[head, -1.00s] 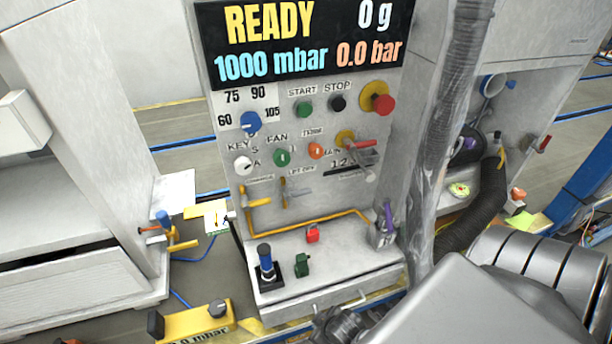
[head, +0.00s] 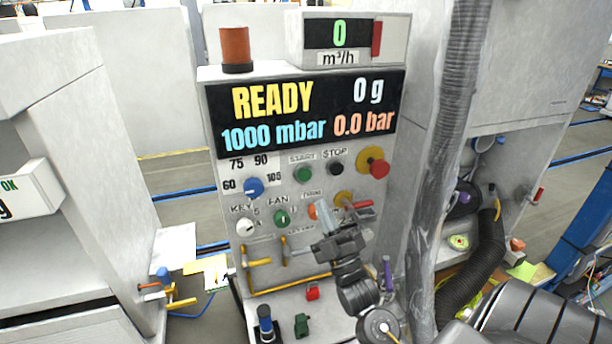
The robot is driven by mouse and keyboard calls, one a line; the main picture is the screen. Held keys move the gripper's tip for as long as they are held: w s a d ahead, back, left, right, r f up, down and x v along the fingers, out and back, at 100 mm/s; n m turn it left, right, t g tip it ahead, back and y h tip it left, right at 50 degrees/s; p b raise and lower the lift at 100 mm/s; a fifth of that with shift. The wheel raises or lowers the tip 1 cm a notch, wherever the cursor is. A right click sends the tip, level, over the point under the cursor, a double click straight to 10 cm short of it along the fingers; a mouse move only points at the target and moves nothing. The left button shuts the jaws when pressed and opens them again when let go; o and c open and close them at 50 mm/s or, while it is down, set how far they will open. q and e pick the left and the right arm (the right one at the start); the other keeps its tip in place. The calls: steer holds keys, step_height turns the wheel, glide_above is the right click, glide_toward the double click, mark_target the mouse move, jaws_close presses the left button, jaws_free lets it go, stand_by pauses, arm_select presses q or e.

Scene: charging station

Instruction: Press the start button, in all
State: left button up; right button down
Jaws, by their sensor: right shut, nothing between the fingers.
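The green start button (head: 303,174) sits on the grey panel under the label START, left of the black stop button (head: 336,168). The display (head: 306,112) above reads READY, 0 g, 1000 mbar and 0.0 bar. My right gripper (head: 324,217) is shut and empty, pointing up in front of the lower panel. Its fingertips appear below the start button and apart from it in the picture. It partly covers the orange button (head: 312,211) and the lower panel fittings. My left gripper is not in view.
A red mushroom button on a yellow base (head: 378,168) is right of stop. A blue knob (head: 253,187), white key switch (head: 245,227) and green fan knob (head: 281,218) are on the left. A grey hose (head: 450,150) hangs at the right. An orange cylinder (head: 235,50) stands on top.

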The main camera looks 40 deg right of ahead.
mark_target(304, 174)
steer(key=shift+s+d+r+t, duration=0.1)
steer(key=shift+s+r+t, duration=0.15)
steer(key=shift+r, duration=0.2)
steer(key=shift+w, duration=0.15)
steer(key=w+d+b, duration=0.2)
steer(key=w+d, duration=0.1)
steer(key=w, duration=0.5)
steer(key=shift+w, duration=0.2)
stand_by(1.9)
steer(key=shift+w, duration=0.3)
